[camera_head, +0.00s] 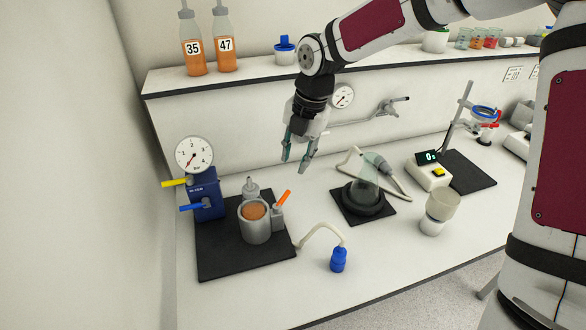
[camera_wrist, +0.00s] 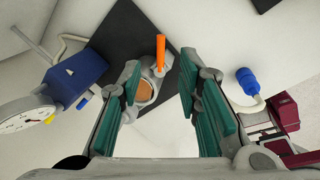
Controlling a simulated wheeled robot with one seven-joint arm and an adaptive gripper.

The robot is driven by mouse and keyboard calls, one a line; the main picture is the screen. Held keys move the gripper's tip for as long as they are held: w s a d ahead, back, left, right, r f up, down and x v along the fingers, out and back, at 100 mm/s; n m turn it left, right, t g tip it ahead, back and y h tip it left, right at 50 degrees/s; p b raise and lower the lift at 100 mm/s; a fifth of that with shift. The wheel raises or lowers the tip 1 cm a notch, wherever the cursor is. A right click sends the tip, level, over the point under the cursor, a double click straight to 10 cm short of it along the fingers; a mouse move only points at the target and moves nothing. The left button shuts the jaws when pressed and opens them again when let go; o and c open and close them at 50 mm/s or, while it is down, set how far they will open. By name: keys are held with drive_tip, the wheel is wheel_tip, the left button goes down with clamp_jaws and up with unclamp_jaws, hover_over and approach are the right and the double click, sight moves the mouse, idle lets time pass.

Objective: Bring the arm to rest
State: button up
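My gripper (camera_head: 297,160) hangs from my arm above the bench, pointing down, in the head view. In the wrist view my gripper (camera_wrist: 163,95) shows its two green-padded fingers well apart, with nothing held between them. Below it, to the left in the head view, a grey metal cup (camera_head: 256,226) with orange-brown contents stands on a black mat (camera_head: 225,262). An orange handle (camera_head: 284,198) sticks up beside the cup. The handle also shows in the wrist view (camera_wrist: 160,52). The gripper is clear of all of these.
A blue pump with a gauge (camera_head: 207,197) stands at the left. Bottles 35 (camera_head: 194,56) and 47 (camera_head: 226,55) stand on the shelf (camera_head: 255,75).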

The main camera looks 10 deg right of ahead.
drive_tip(key=shift+s+d+r, duration=0.1)
drive_tip(key=shift+r, duration=0.35)
drive_tip(key=s+d+r+m+t, duration=0.1)
drive_tip(key=s+d+r+m, duration=0.2)
drive_tip(key=s+m, duration=0.6)
drive_tip(key=s+d+r+m+t+h, duration=0.1)
drive_tip(key=s+d+r+m, duration=0.3)
drive_tip(key=s+m, duration=0.5)
drive_tip(key=s+d+r+m+t, duration=0.2)
drive_tip(key=s+d+r+m, duration=0.2)
drive_tip(key=s+r+m, duration=0.3)
drive_tip(key=s+m, duration=0.2)
drive_tip(key=m, duration=0.2)
drive_tip(key=shift+s+d+h, duration=0.25)
drive_tip(key=shift+s+h, duration=0.1)
drive_tip(key=shift+h, duration=0.05)
